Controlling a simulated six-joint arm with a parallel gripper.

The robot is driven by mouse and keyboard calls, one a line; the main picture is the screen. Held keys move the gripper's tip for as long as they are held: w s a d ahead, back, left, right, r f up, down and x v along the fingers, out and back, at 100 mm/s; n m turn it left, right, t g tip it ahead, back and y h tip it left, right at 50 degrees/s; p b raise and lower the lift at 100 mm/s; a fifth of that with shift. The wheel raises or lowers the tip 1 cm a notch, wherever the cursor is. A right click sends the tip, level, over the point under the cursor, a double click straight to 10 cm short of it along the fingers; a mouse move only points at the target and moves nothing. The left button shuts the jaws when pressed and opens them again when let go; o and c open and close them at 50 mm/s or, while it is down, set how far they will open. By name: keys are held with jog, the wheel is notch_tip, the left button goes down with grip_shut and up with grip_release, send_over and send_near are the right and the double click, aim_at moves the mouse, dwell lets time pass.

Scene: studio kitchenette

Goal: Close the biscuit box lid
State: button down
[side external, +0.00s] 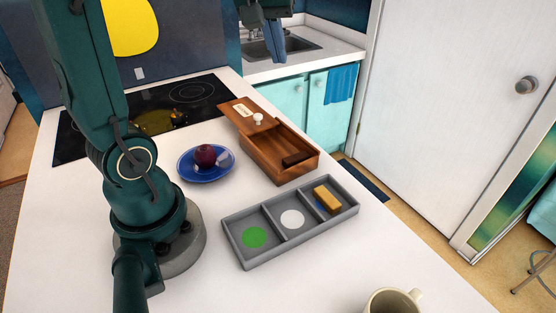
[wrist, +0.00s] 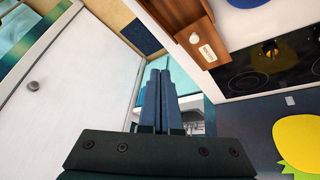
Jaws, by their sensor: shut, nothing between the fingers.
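The wooden biscuit box (side external: 297,174) stands on the white counter, partly open, with a dark brown piece visible inside at its near right end. Its wooden lid (side external: 240,111), with a white knob and a pale label, is slid toward the back left and overhangs the box. In the wrist view, the box (wrist: 172,14) and lid (wrist: 200,46) show upside down at the top. My gripper (side external: 276,58) is shut and empty, raised well above and behind the box, in front of the sink area. Its two blue fingers lie together in the wrist view (wrist: 160,75).
A blue plate (side external: 186,174) with a dark red round item (side external: 206,155) is left of the box. A grey three-compartment tray (side external: 245,261) holding a yellow block (side external: 327,199) is in front. A mug (side external: 390,301) stands at bottom right. A black cooktop (side external: 90,140) lies behind.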

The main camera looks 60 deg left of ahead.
jog(key=a+f+n+g, duration=0.1)
jog(key=a+f, duration=0.4)
jog(key=w+a+f+n, duration=0.1)
jog(key=a+f, duration=0.4)
jog(key=w+a+f+n+g, duration=0.1)
jog(key=a+f, duration=0.3)
jog(key=f, duration=0.1)
jog(key=shift+w+a+n+g, duration=0.1)
jog(key=shift+a+n+g, duration=0.2)
jog(key=shift+a+n, duration=0.1)
jog(key=shift+d+f, duration=0.2)
jog(key=shift+d, duration=0.05)
jog(key=shift+s+d+f, duration=0.15)
jog(key=shift+s+d, duration=0.2)
jog(key=shift+d, duration=0.4)
jog(key=shift+s+d+f, duration=0.15)
jog(key=shift+s+d, duration=0.15)
jog(key=shift+d, duration=0.45)
jog(key=d, duration=1)
jog(key=w+d, duration=0.1)
jog(key=d, duration=0.4)
jog(key=shift+d, duration=0.1)
